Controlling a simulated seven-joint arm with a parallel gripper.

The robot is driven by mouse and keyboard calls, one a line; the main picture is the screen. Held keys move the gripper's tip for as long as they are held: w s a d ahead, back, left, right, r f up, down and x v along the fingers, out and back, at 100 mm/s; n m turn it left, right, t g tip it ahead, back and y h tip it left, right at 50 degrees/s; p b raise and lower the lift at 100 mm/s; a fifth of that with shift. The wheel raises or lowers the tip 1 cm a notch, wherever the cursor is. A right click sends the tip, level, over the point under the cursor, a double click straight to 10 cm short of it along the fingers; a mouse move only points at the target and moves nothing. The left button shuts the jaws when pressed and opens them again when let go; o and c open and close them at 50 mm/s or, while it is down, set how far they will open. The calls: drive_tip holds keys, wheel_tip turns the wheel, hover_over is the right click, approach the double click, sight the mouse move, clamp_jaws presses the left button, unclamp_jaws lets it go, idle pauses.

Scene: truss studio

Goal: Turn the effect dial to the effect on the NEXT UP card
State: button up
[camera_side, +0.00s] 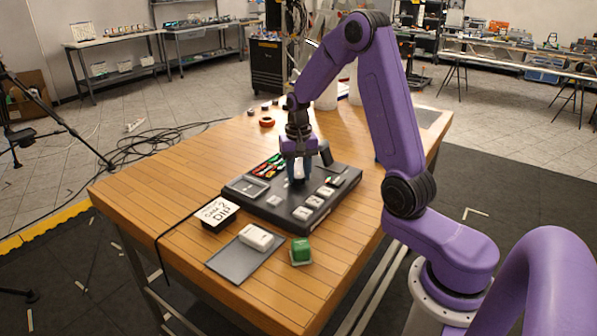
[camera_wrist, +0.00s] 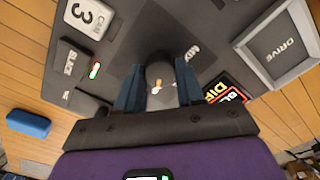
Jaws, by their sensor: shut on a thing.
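A black console (camera_side: 268,210) lies on the wooden table. My gripper (camera_side: 299,180) points down over its far middle part. In the wrist view the two blue fingers (camera_wrist: 160,90) stand on either side of a dark round dial (camera_wrist: 160,72), shut on it. The dial's pointer is not clear; small pale marks beside it are partly covered. The card (camera_side: 217,212), white with black letters, stands in a dark holder left of the console. Its large word seems to read "dip", seen upside down; the small line is hard to read.
A coloured screen (camera_wrist: 228,93) is partly hidden. A green block (camera_side: 301,250) stands at the near edge. A black cable crosses the table.

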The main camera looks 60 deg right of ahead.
sight(299, 175)
drive_tip(key=o, duration=1)
drive_tip(key=shift+o, duration=0.2)
wheel_tip(299, 175, up, 18)
drive_tip(key=shift+f, duration=0.25)
drive_tip(key=s+a+f+n, duration=0.2)
drive_tip(key=s+a+n, duration=0.25)
drive_tip(key=a, duration=0.35)
drive_tip(key=s+a+f+n, duration=0.2)
drive_tip(key=s+a+n, duration=0.3)
drive_tip(key=a, duration=0.4)
drive_tip(key=s+a+f+n, duration=0.1)
drive_tip(key=s+f+n, duration=0.2)
drive_tip(key=s, duration=0.6)
drive_tip(key=s+a+f+n, duration=0.1)
drive_tip(key=s+f+n, duration=0.2)
drive_tip(key=s+n, duration=0.5)
drive_tip(key=shift+s+a, duration=0.3)
drive_tip(key=shift+s, duration=0.6)
